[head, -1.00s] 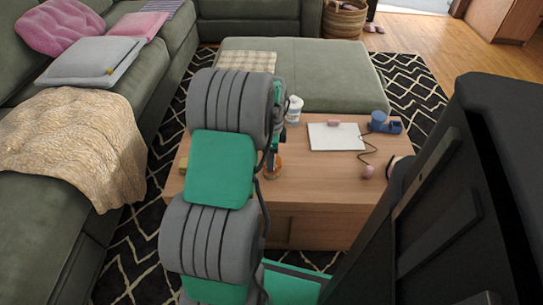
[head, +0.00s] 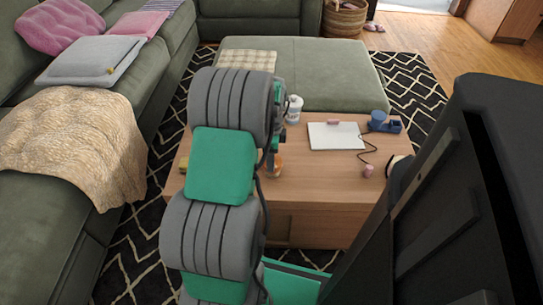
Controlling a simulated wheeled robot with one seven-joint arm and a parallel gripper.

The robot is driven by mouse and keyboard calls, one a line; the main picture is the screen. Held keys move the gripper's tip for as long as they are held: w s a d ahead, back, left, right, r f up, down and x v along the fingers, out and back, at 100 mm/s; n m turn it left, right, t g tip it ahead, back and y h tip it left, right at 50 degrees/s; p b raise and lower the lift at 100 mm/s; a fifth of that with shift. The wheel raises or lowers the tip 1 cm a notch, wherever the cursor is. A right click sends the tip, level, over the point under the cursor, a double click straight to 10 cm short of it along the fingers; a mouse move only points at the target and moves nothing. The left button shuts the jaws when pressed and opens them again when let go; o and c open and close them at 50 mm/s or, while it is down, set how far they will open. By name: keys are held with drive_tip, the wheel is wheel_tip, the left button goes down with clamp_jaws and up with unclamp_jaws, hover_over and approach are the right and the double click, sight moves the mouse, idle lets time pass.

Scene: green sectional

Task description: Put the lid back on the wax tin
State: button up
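A small amber-orange round object (head: 276,168) stands on the wooden coffee table (head: 320,186), just right of my arm and partly hidden by it. It may be the wax tin, but it is too small to be sure. I cannot make out a separate lid. My gripper (head: 277,140) is mostly hidden behind my own arm links, above the table near the amber object. Its fingers cannot be made out, nor whether they hold anything.
A green ottoman (head: 330,75) stands behind; a green sofa (head: 50,235) is left.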

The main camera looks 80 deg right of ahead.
idle(0.4)
drive_tip(key=o, duration=1.4)
drive_tip(key=shift+o, duration=0.6)
drive_tip(key=shift+o, duration=0.8)
drive_tip(key=shift+r+p, duration=3)
drive_tip(key=shift+r, duration=0.55)
drive_tip(key=shift+f, duration=0.1)
drive_tip(key=shift+c, duration=0.3)
